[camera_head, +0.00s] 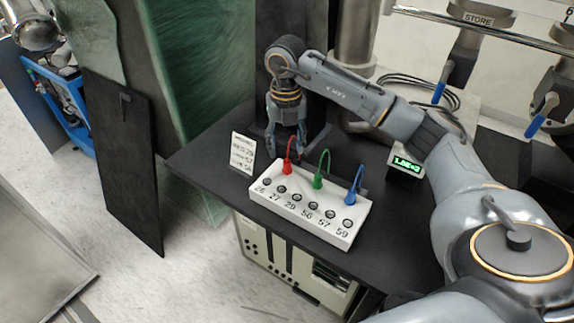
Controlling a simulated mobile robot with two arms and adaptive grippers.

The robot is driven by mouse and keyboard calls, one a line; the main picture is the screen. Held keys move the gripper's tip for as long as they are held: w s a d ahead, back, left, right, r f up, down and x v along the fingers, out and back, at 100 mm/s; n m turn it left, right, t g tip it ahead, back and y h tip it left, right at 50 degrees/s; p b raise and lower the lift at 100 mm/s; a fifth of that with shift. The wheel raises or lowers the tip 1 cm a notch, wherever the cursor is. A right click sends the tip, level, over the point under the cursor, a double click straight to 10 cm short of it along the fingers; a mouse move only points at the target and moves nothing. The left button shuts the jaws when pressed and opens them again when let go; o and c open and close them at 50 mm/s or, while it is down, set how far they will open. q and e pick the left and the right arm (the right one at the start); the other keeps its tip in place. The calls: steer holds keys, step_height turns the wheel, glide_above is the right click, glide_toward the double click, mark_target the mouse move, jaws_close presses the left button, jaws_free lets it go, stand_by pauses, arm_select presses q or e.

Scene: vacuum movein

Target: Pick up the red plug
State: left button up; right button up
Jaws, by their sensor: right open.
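The red plug (287,166) stands upright at the back left of a white socket box (342,238), with a red lead rising from its top. My right gripper (286,148) points down just behind and above the red plug. It is open and empty; whether a finger touches the plug or its lead I cannot tell. A green plug (318,180) and a blue plug (351,196) stand in the same row to the right. The front row of the box has numbered, empty round sockets.
A small white card (242,153) with numbers stands left of the box on the black table (205,157). A green-lit display (406,164) and black coiled cables (425,90) lie to the right. A dark panel (125,165) leans at the left.

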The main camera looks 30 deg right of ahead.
mark_target(287, 161)
steer(key=shift+f, duration=0.3)
steer(key=f, duration=0.1)
steer(key=f+p, duration=0.1)
steer(key=f, duration=0.2)
steer(key=shift+s+f+p, duration=0.1)
steer(key=shift+s+p, duration=0.25)
steer(key=shift+f, duration=0.25)
arm_select(q)
steer(key=shift+w+d+r, duration=0.1)
steer(key=shift+w+r, duration=0.7)
steer(key=shift+r, duration=0.05)
arm_select(e)
jaws_close()
